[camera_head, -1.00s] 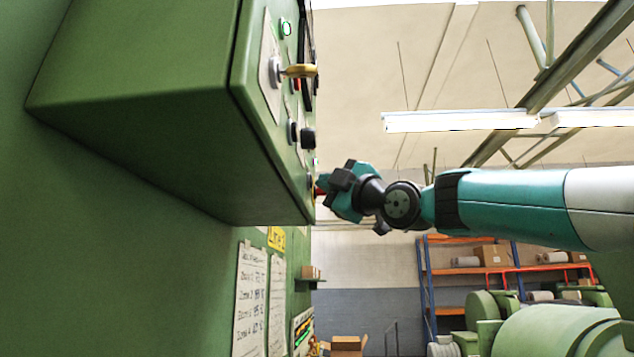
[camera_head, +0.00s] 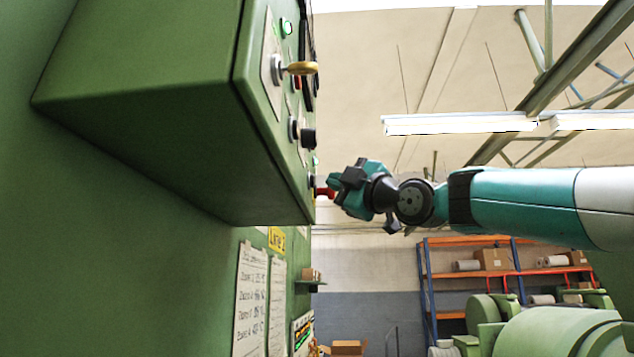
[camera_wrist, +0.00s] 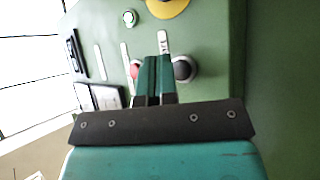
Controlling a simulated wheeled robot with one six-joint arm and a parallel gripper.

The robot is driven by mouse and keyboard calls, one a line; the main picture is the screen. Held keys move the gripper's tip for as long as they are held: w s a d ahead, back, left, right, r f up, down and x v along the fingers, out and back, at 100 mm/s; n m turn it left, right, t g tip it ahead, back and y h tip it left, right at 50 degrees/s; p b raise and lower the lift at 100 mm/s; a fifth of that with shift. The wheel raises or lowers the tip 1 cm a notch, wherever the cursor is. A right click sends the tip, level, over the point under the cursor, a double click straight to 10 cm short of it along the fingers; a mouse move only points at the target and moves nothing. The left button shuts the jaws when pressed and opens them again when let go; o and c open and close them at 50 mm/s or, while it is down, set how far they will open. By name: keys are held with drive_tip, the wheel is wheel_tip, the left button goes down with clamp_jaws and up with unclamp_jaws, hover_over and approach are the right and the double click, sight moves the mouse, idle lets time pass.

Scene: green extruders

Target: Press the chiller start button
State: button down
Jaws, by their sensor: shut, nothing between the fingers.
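A green control panel box (camera_head: 140,130) carries the buttons on its right-hand face, seen edge-on in the head view. A lit green button (camera_head: 286,27) sits near its top; a lit green button with a pale ring also shows in the wrist view (camera_wrist: 130,18). I cannot read which control is the chiller start button. My gripper (camera_head: 334,182) is shut and empty, by the panel's lower edge near a red knob (camera_head: 325,192). In the wrist view its shut fingers (camera_wrist: 157,66) point at the panel, between a partly hidden red button (camera_wrist: 135,69) and a black knob (camera_wrist: 183,69).
A yellow handle (camera_head: 301,68) and a black knob (camera_head: 308,137) stick out from the panel face. Paper sheets (camera_head: 251,300) hang on the green wall below. Orange-and-blue shelving (camera_head: 428,285) and green machines (camera_head: 555,330) stand behind. The space right of the panel is open around my arm.

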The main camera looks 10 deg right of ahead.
drive_tip(key=d, duration=0.1)
drive_tip(key=s+d+b, duration=0.1)
drive_tip(key=d, duration=0.2)
drive_tip(key=shift+s+d+b, duration=0.25)
drive_tip(key=shift+b, duration=0.05)
drive_tip(key=shift+f, duration=0.1)
idle(0.6)
drive_tip(key=s+a+f+m+g+h+b, duration=0.1)
drive_tip(key=s+a+f+m+g, duration=0.15)
drive_tip(key=f, duration=0.75)
drive_tip(key=s+a+f+m+g+h, duration=0.1)
drive_tip(key=a+f+m+g+h, duration=0.2)
drive_tip(key=f, duration=0.6)
drive_tip(key=s+a+f+m+g+b, duration=0.1)
drive_tip(key=s+a+f+m+g, duration=0.2)
drive_tip(key=f, duration=0.7)
drive_tip(key=s+d+f+m+g+h+b, duration=0.1)
drive_tip(key=s+f+g, duration=0.4)
drive_tip(key=s+f, duration=0.7)
drive_tip(key=s+d+f+m+g+h, duration=0.1)
drive_tip(key=s+f+m+g+h, duration=0.2)
drive_tip(key=s+f, duration=0.9)
wheel_tip(320, 180, down, 2)
drive_tip(key=m+g, duration=0.1)
drive_tip(key=g, duration=0.2)
drive_tip(key=shift+d+b, duration=0.2)
drive_tip(key=shift+b, duration=0.15)
